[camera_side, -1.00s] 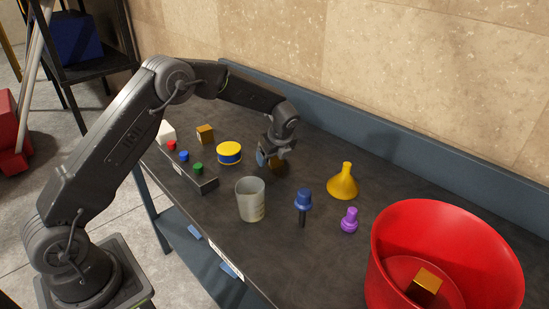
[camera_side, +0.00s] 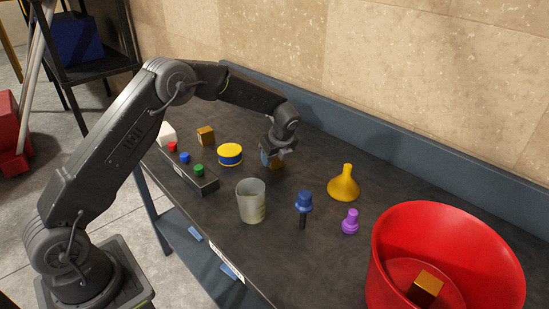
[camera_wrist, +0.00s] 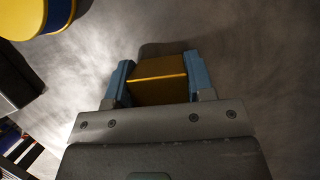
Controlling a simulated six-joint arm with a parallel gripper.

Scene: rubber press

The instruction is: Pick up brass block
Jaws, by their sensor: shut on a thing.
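A brass block (camera_wrist: 158,80) sits between the two blue fingers of my gripper (camera_wrist: 158,84) in the wrist view, and the gripper is shut on it. In the side view my gripper (camera_side: 274,160) is over the middle of the table, with a small part of this brass block (camera_side: 278,168) showing under it. I cannot tell whether the block touches the table. A second brass block (camera_side: 206,136) stands at the back left, and a third (camera_side: 425,288) lies inside the red bucket (camera_side: 385,250).
Near my gripper is a yellow and blue tin (camera_side: 230,154). A button box (camera_side: 205,186), a grey cup (camera_side: 251,203), a blue-topped tool (camera_side: 303,203), a purple piece (camera_side: 350,222) and a yellow funnel (camera_side: 344,184) stand around. A low wall (camera_side: 400,153) runs along the back.

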